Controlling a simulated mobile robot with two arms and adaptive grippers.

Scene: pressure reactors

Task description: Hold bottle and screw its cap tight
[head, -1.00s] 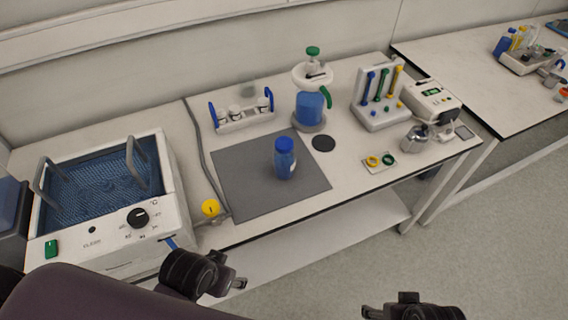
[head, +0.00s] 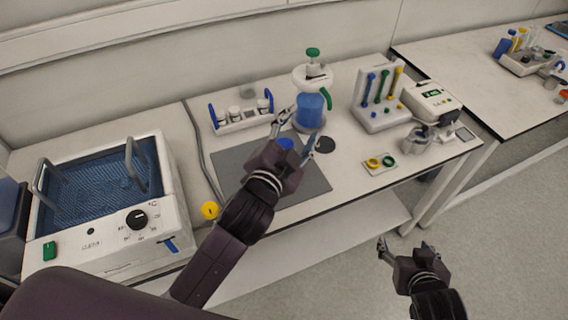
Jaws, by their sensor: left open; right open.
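The blue bottle stands on the grey mat (head: 230,160) and is mostly hidden behind my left gripper. Only its blue cap (head: 286,143) shows, between the fingers. My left gripper (head: 297,130) is open over the mat, one finger to each side of the cap in the picture. I cannot tell whether it touches the bottle. My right gripper (head: 404,246) is open and empty, in front of the table's edge and over the floor.
A blue-filled jug with a white top (head: 310,108) stands close behind the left gripper. A white rack with blue handles (head: 240,122) is at the back. A water bath (head: 100,190) fills the left. Yellow and green rings lie on a small tray (head: 376,170) at the right.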

